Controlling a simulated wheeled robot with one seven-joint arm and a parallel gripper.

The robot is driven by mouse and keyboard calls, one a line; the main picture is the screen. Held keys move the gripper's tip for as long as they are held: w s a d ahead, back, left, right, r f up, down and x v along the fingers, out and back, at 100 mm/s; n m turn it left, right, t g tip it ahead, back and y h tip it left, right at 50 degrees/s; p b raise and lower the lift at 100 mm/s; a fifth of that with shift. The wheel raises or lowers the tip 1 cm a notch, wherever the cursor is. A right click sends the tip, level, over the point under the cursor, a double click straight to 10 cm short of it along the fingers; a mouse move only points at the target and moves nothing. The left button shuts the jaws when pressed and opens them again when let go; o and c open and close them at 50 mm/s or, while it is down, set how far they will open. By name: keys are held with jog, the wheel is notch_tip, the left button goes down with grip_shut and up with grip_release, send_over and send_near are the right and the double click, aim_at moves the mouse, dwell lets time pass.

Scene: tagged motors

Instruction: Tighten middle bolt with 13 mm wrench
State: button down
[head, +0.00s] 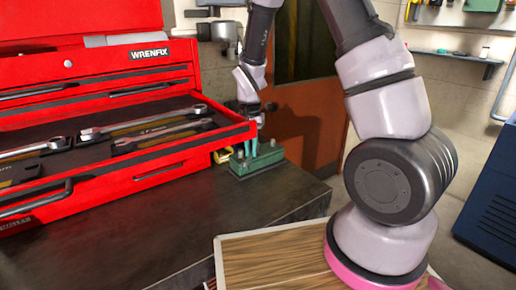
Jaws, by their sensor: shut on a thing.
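My gripper (253,110) is at the far right end of the open red drawer, low over the green block. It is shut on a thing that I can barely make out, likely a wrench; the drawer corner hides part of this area. The green block (258,162) stands on the dark bench, with several small upright bolts on top. I cannot clearly single out the middle bolt. Several wrenches lie in the drawer, among them a long one (150,124) and one at the left (38,149). Their sizes are not readable.
The red tool chest (75,75) fills the left, its open drawer (150,175) jutting over the dark bench (215,215). A small yellow item (222,155) shows beside the green block. The bench front is clear. A blue cabinet (490,215) stands at the right.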

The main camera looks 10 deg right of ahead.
jog(key=shift+w+a, duration=0.1)
jog(key=shift+a, duration=0.05)
dwell(0.3)
jog(key=shift+d, duration=0.2)
jog(key=shift+r, duration=0.1)
dwell(0.4)
jog(key=shift+s+d+f+n, duration=0.2)
jog(key=shift+s+f+n, duration=0.05)
jog(key=shift+n, duration=0.15)
jog(key=shift+r, duration=0.9)
dwell(0.7)
jog(key=shift+r, duration=0.9)
